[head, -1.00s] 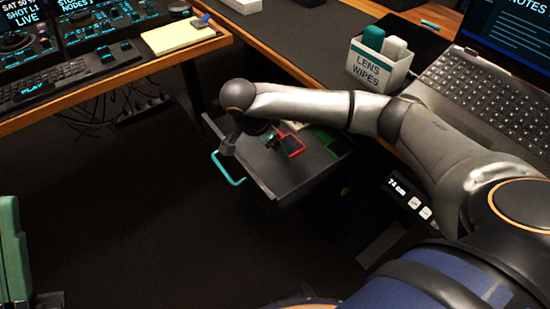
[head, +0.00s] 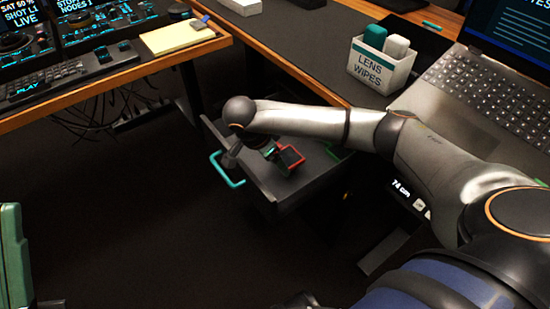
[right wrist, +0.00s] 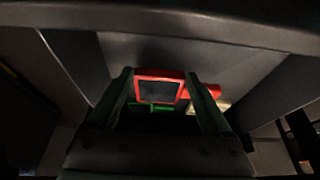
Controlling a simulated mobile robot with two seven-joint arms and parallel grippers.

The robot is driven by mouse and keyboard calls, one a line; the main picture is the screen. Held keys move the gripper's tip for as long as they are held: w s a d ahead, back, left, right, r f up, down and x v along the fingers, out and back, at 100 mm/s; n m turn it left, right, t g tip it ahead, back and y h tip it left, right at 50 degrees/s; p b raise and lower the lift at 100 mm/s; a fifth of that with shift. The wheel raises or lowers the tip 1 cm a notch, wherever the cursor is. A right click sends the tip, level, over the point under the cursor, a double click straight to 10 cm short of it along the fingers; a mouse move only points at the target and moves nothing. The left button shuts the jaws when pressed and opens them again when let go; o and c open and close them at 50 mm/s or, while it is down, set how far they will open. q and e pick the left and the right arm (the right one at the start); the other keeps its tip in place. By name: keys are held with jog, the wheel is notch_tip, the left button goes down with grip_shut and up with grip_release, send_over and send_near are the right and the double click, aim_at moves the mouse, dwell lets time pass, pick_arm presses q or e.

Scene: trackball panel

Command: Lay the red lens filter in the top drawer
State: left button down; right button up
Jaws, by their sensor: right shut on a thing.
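The red lens filter (head: 291,158), a small square red frame with a dark pane, is held by my right gripper (head: 268,151) inside the open top drawer (head: 318,193). In the right wrist view the filter (right wrist: 158,88) stands between the two fingers of the right gripper (right wrist: 163,98), which are shut on it. Whether it touches the drawer floor I cannot tell. The drawer is grey with a teal handle (head: 227,170); my right arm hides part of its inside. My left gripper is not in view.
In the right wrist view, green, red and cream items show behind the filter. A lens wipes box (head: 381,66) and a laptop (head: 490,95) stand on the desk above. A green case (head: 10,250) is at far left.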

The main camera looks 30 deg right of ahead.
jog(key=o, duration=1.1)
jog(key=shift+f, duration=0.1)
jog(key=shift+o, duration=0.2)
jog(key=shift+r+p, duration=0.45)
jog(key=shift+r, duration=0.05)
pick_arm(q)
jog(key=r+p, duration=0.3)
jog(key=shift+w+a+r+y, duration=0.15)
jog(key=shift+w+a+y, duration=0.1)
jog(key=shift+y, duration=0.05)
pick_arm(e)
jog(key=v, duration=1.2)
jog(key=shift+r, duration=0.15)
